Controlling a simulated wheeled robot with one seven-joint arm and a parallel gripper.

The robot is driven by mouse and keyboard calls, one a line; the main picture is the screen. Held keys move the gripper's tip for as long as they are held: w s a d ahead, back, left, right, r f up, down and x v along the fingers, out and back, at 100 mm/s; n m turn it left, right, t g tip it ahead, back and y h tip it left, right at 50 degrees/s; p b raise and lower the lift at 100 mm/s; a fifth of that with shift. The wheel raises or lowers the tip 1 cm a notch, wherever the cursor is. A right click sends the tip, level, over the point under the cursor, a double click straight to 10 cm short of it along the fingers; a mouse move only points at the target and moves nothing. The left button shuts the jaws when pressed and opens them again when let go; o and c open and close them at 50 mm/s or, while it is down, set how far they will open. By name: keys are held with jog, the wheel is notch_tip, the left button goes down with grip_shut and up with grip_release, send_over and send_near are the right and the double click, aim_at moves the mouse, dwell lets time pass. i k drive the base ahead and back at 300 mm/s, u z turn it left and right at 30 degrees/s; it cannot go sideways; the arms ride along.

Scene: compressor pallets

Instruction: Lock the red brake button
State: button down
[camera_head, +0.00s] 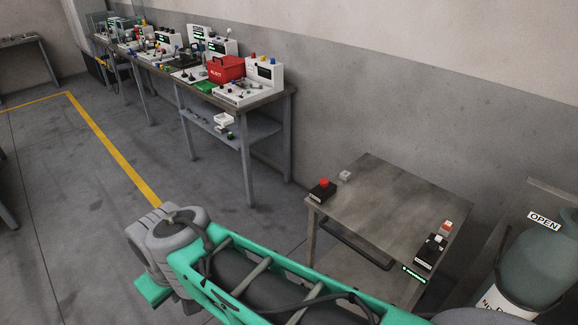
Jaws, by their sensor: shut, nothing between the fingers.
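A red round button (324,182) sits on top of a small black box (322,194) at the left corner of a grey metal table. The box has a small label too fine to read. A second black box (432,250) stands at the table's right edge, with a small red-topped white piece (446,226) behind it. I cannot read which one is marked as the brake. My teal and grey arm crosses the lower part of the view, in front of the table. My gripper is not in view.
The metal table (390,205) has a clear middle and a small grey block (345,175) at its back left. A long workbench (262,103) with devices and a red box (226,69) runs along the wall. A grey-green tank (540,265) stands at the right.

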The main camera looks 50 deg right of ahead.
aim_at(324, 182)
jog(key=z, duration=0.25)
jog(key=i, duration=0.95)
jog(key=z, duration=0.25)
